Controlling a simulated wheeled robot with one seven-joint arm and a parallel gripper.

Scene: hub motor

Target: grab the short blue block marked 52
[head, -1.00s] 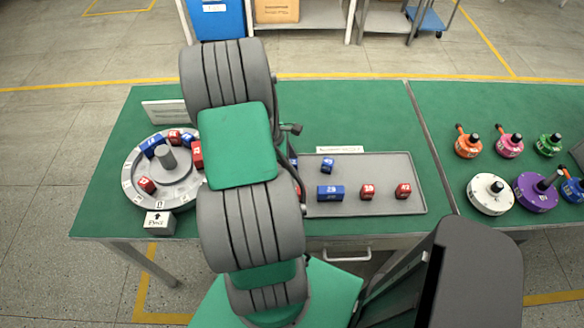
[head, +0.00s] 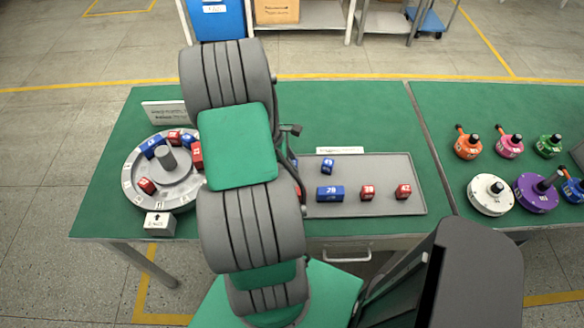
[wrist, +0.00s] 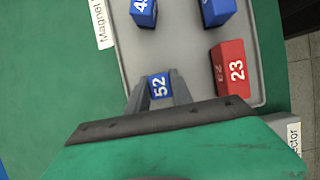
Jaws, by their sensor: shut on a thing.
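The short blue block marked 52 (wrist: 159,86) sits between the two fingers of my gripper (wrist: 159,92) in the wrist view. The fingers are shut on it, one on each side, with the number facing the camera. It is over the grey tray (wrist: 185,50) near the tray's edge; I cannot tell whether it still touches the tray floor. In the head view my arm hides the gripper and block 52.
A red block 23 (wrist: 231,68) stands right of my gripper, with two blue blocks (wrist: 143,12) (wrist: 217,11) beyond. In the head view, the tray (head: 340,206) also holds blue block 29 (head: 330,193) and red blocks (head: 367,192) (head: 403,191). A round grey hub (head: 187,187) with several blocks stands left.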

